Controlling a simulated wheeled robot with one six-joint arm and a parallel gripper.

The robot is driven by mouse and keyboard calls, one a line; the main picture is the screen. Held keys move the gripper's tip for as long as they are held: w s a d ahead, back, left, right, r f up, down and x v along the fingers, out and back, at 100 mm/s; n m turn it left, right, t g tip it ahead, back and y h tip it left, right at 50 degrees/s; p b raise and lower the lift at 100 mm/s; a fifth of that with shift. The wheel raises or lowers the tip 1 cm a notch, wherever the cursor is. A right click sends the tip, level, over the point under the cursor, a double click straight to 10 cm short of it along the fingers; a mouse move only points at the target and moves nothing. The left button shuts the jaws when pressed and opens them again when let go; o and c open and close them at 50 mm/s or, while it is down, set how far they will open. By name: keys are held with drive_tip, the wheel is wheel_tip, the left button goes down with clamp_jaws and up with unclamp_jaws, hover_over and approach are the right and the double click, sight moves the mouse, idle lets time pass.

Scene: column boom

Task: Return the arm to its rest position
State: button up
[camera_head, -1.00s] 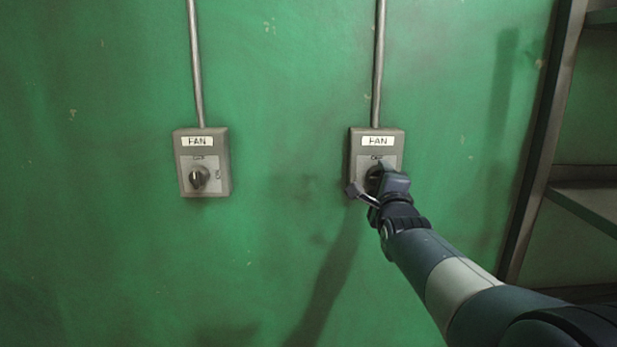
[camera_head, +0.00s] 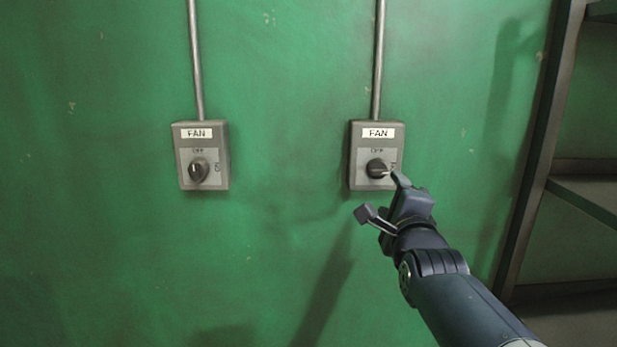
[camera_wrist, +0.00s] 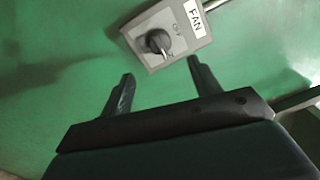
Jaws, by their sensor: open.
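My gripper (camera_head: 382,198) is in front of the lower part of the right FAN switch box (camera_head: 358,155), apart from its dark knob (camera_head: 377,168). In the wrist view my gripper (camera_wrist: 160,85) has its two fingers spread with nothing between them. The knob (camera_wrist: 158,41) lies beyond the fingertips there. In the head view the right knob's pale mark points to the right, towards the side label, which a finger partly hides. My arm reaches in from the lower right.
A left FAN switch box (camera_head: 201,155) has its knob (camera_head: 199,170) upright, towards OFF. Metal conduits (camera_head: 195,60) run up the green wall (camera_head: 280,120). A metal shelf (camera_head: 585,198) stands at the right edge. The wall between and below the boxes is clear.

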sight(380, 174)
drive_tip(key=w, duration=0.3)
drive_tip(key=w+p, duration=0.1)
drive_tip(key=w, duration=0.7)
drive_tip(key=shift+r+p, duration=0.3)
drive_tip(key=shift+p, duration=0.05)
drive_tip(key=shift+r+n+p, duration=0.15)
drive_tip(key=shift+n+p, duration=0.45)
drive_tip(key=shift+p, duration=0.1)
drive_tip(key=shift+d+n+p, duration=0.1)
drive_tip(key=shift+n+p, duration=0.25)
drive_tip(key=shift+n, duration=0.15)
drive_tip(key=n+p, duration=0.1)
drive_tip(key=n, duration=0.2)
drive_tip(key=shift+p, duration=0.35)
drive_tip(key=n+p, duration=0.1)
drive_tip(key=n, duration=0.3)
drive_tip(key=shift+y+p, duration=0.3)
drive_tip(key=shift+p, duration=0.05)
drive_tip(key=n+p, duration=0.2)
drive_tip(key=n, duration=0.3)
drive_tip(key=shift+d+n+g+p, duration=0.1)
drive_tip(key=shift+n+g+p, duration=0.2)
drive_tip(key=shift+n+p, duration=1.4)
drive_tip(key=shift+f+n+b, duration=0.2)
drive_tip(key=shift+n+b, duration=0.3)
drive_tip(key=shift+n, duration=0.1)
